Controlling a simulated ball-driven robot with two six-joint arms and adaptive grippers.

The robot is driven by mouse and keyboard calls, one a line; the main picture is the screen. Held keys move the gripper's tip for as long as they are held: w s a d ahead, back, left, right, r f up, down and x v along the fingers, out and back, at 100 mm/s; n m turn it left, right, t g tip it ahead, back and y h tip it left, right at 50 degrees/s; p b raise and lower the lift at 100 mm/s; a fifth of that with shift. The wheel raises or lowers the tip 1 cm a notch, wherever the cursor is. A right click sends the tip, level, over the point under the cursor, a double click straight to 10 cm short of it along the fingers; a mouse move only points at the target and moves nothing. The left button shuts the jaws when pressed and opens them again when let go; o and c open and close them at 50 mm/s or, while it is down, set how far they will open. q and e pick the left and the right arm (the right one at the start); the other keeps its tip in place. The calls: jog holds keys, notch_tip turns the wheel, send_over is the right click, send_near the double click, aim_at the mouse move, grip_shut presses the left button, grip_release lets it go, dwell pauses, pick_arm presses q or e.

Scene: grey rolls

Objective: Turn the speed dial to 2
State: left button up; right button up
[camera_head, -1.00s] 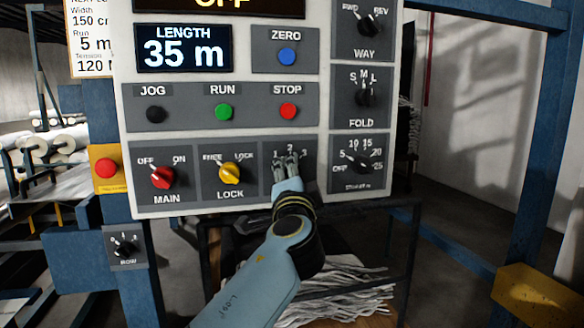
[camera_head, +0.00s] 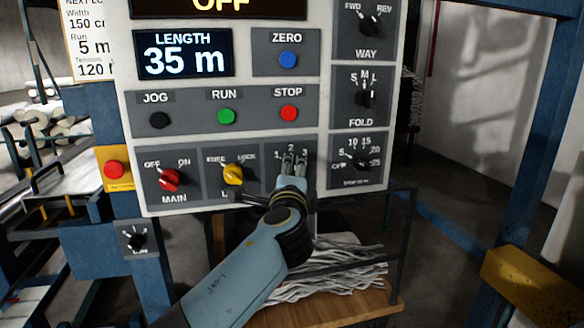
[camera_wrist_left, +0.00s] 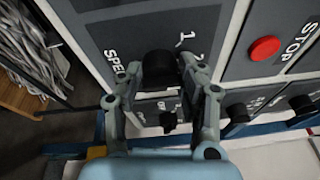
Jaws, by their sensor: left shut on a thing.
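The speed dial (camera_wrist_left: 158,66) is a black round knob on a dark grey plate. The left wrist view shows it between the two fingers of my left gripper (camera_wrist_left: 160,76), with the numbers 1 and 2 and part of the word SPEED on the plate. In the head view, my left gripper (camera_head: 294,161) is shut on the dial at the lower middle of the panel, below the marks 1, 2 and 3. The gripper hides the dial there, and its pointer cannot be made out. My right gripper is not in view.
The yellow LOCK knob (camera_head: 233,174) and red MAIN knob (camera_head: 169,180) sit left of the gripper. A black dial (camera_head: 362,160) marked 5 to 25 is at the right. The red STOP button (camera_head: 289,113) is above. A rack with grey strips (camera_head: 335,285) stands below.

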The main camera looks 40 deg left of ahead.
pick_arm(q)
jog(key=shift+f, duration=0.2)
jog(key=o, duration=0.9)
jog(key=shift+o, duration=1.2)
jog(key=shift+r, duration=0.1)
jog(key=v, duration=0.7)
jog(key=shift+s+d, duration=0.2)
jog(key=shift+s, duration=0.05)
